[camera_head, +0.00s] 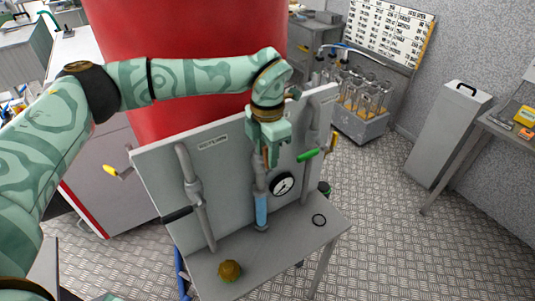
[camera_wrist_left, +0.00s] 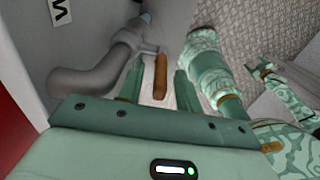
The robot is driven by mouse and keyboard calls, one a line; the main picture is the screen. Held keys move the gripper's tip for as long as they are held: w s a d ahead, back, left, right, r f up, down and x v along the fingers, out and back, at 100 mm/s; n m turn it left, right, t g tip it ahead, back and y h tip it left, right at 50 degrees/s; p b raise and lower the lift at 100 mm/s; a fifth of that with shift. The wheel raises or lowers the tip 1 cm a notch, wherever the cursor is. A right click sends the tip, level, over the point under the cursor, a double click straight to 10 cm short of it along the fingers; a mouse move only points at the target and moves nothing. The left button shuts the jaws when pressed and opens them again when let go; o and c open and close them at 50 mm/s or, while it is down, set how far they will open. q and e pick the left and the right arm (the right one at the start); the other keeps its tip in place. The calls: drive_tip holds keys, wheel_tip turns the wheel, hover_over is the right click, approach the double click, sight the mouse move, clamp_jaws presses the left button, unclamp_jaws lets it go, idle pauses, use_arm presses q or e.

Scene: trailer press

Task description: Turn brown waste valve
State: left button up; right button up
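The brown valve handle (camera_head: 265,156) is on the middle pipe (camera_head: 260,185) of the upright grey panel (camera_head: 160,170). My left gripper (camera_head: 268,152) is at this handle, pointing down in front of the panel, and partly hides it. In the left wrist view the brown handle (camera_wrist_left: 160,77) lies between the two fingers of my left gripper (camera_wrist_left: 158,85). A gap shows on both sides of it, so the gripper is open around it. The grey valve pipe (camera_wrist_left: 95,75) runs beside the left finger.
A black-handled valve (camera_head: 178,214) is on the left pipe and a green-handled valve (camera_head: 307,155) on the right. A round gauge (camera_head: 282,184) sits close beside the middle pipe.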

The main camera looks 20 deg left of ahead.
use_arm(q)
drive_tip(key=shift+f, duration=1)
clamp_jaws()
drive_tip(key=shift+s+a+f+t+h+b, duration=0.2)
drive_tip(key=shift+t+h+b, duration=0.15)
drive_tip(key=shift+b, duration=0.3)
drive_tip(key=t+h+b, duration=0.1)
drive_tip(key=b, duration=0.3)
drive_tip(key=s+a+t+h+b, duration=0.1)
drive_tip(key=t+b, duration=0.1)
drive_tip(key=b, duration=0.2)
drive_tip(key=s+f+t+h+b, duration=0.1)
drive_tip(key=t+b, duration=0.1)
drive_tip(key=b, duration=0.2)
drive_tip(key=shift+a+h, duration=0.3)
drive_tip(key=shift+h, duration=0.05)
drive_tip(key=shift+r, duration=0.1)
